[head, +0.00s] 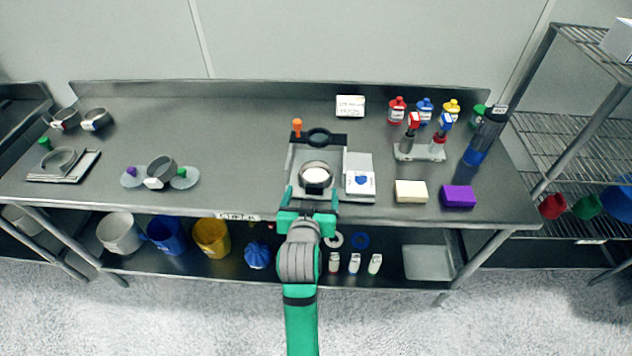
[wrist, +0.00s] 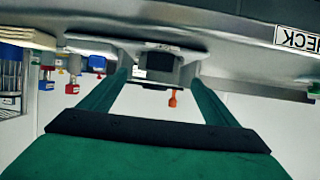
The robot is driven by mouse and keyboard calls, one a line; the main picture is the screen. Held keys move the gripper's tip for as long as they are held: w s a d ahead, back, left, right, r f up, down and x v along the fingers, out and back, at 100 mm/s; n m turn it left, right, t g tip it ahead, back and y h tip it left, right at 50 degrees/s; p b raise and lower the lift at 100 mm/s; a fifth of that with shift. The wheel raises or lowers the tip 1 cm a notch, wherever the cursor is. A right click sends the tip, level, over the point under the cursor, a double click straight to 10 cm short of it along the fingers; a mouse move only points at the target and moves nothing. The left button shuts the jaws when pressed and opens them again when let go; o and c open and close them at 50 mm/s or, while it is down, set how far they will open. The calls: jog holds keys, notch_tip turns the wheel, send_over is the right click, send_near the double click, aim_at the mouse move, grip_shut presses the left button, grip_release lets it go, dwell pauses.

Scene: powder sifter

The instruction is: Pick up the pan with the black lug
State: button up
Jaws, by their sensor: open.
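A round metal pan (head: 316,168) with white contents sits in the steel station at the middle of the bench. My gripper (head: 312,198) is open at the front of this station, just before the pan. In the wrist view, which looks upside down, a black block (wrist: 160,66) shows between the two green fingers of my gripper (wrist: 157,75), with no grip on it. I cannot tell whether the block is the pan's lug. Other round pans stand at the left: a back pan (head: 96,119), a second back pan (head: 66,118) and one between grey discs (head: 161,169). Their lugs are too small to tell.
A white scale (head: 360,180) is close on the right. A cream block (head: 411,191) and a purple block (head: 458,196) lie farther right.

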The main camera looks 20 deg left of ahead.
aim_at(315, 184)
jog(key=shift+x, duration=3.15)
jog(key=shift+w+d, duration=0.1)
jog(key=shift+d, duration=0.05)
jog(key=c, duration=1.1)
